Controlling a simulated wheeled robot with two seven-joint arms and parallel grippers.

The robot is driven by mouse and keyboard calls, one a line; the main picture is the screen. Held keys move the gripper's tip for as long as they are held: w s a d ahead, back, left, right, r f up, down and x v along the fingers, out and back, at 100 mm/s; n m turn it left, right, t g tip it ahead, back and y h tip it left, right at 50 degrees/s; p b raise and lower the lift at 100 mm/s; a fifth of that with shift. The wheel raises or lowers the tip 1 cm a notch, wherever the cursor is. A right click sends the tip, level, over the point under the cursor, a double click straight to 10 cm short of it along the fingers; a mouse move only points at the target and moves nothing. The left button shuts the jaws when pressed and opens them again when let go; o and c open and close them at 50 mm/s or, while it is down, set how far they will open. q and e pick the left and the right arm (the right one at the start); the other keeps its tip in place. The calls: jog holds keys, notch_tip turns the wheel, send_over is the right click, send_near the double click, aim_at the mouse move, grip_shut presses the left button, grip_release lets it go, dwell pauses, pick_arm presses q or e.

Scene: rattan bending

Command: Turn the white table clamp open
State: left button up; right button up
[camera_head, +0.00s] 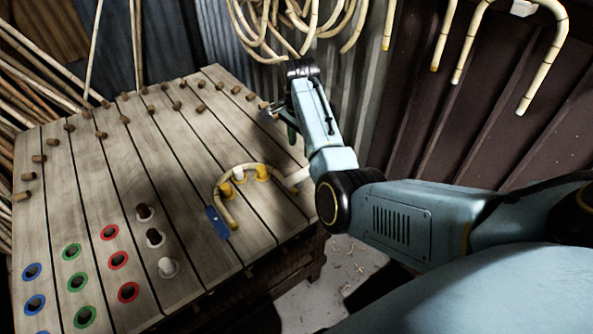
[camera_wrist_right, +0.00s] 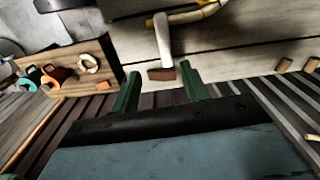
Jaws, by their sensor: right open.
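The white table clamp (camera_head: 298,178) shows at the right edge of the table, partly hidden behind my right arm. In the right wrist view, a white bar with a brown end block (camera_wrist_right: 163,45) appears to be this clamp, beyond and between my fingertips. My right gripper (camera_head: 279,122) is above the table's far right side, away from the clamp in the head view. Its green fingers (camera_wrist_right: 158,84) are apart with nothing between them. My left gripper is out of view.
The plank table (camera_head: 180,200) carries several wooden pegs at the back and colour-ringed holes at the front left. Rattan coils (camera_head: 290,20) and bent canes hang behind. In the wrist view, a wooden shelf (camera_wrist_right: 85,75) with coloured items is at left.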

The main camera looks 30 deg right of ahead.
aim_at(297, 175)
jog(key=shift+m, duration=0.4)
jog(key=f+b, duration=0.1)
jog(key=f, duration=0.3)
jog(key=f+b, duration=0.1)
jog(key=f, duration=0.3)
jog(key=w+f+b, duration=0.1)
jog(key=f, duration=0.2)
jog(key=shift+a+f, duration=0.2)
jog(key=shift+f, duration=0.2)
jog(key=shift+c, duration=0.2)
jog(key=c, duration=0.9)
